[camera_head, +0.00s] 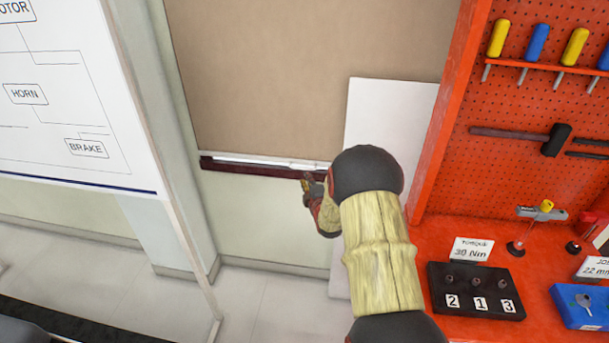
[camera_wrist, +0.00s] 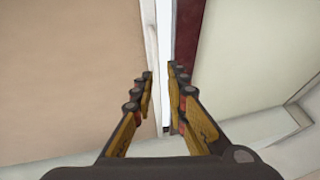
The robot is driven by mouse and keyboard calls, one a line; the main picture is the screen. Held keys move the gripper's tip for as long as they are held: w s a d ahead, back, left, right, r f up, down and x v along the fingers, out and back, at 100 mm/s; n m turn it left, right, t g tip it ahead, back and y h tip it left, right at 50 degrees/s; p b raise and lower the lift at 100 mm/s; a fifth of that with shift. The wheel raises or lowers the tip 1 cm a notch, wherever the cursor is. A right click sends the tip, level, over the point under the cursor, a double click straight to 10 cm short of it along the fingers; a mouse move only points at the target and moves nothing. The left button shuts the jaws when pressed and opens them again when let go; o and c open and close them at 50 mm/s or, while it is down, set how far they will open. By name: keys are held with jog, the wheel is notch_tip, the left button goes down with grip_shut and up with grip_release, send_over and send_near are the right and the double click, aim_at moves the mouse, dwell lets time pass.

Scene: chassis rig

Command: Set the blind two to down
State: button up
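The blind (camera_head: 310,70), a tan sheet, hangs nearly down to a dark red sill (camera_head: 235,168) in the head view. Its pale bottom bar (camera_head: 250,159) lies just above the sill, with a bright white strip showing along it. In the wrist view the tan sheet (camera_wrist: 75,70) is at left, the pale bar (camera_wrist: 150,30) in the middle and the dark red sill (camera_wrist: 187,35) at right. My gripper (camera_wrist: 160,74) has its fingers apart, one on each side of the bar and bright strip. Contact with the bar is unclear. Which blind is two is not marked.
A whiteboard (camera_head: 60,100) with a diagram stands at left. An orange pegboard (camera_head: 510,100) with tools and an orange bench (camera_head: 450,240) with a black numbered block (camera_head: 475,290) are at right. A white panel (camera_head: 385,110) leans behind my arm. Floor (camera_head: 265,300) is open below the window.

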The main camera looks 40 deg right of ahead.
jog(key=shift+v, duration=1.8)
